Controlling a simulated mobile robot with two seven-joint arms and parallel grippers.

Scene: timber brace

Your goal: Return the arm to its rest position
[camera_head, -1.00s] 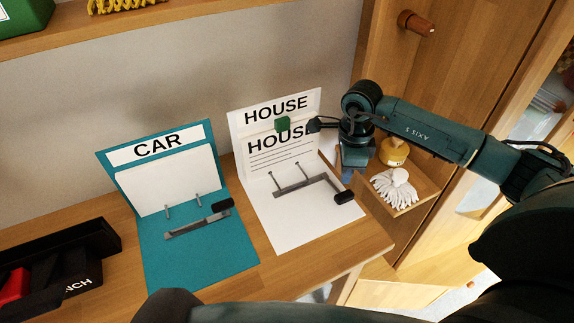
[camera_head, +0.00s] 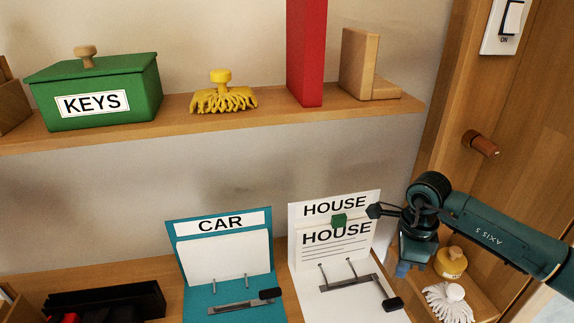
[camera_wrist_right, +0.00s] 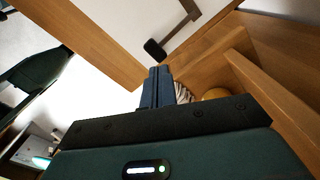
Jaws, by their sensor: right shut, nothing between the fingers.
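My right arm comes in from the right in the head view. Its right gripper (camera_head: 403,268) points down just right of the white HOUSE binder (camera_head: 345,305), above the wooden tray on the right. Its fingers are shut and hold nothing; the closed blue fingers show in the right wrist view (camera_wrist_right: 156,88). The gripper looks apart from the binder. My left gripper is not in view.
A teal CAR binder (camera_head: 205,296) stands left. The wooden tray (camera_head: 485,301) holds a white mop head (camera_head: 449,303) and a yellow-topped item (camera_head: 451,262). The shelf (camera_head: 285,117) above carries a green KEYS box (camera_head: 98,92), yellow brush (camera_head: 222,97) and red book (camera_head: 306,55). A wooden knob (camera_head: 481,144) juts from the cabinet.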

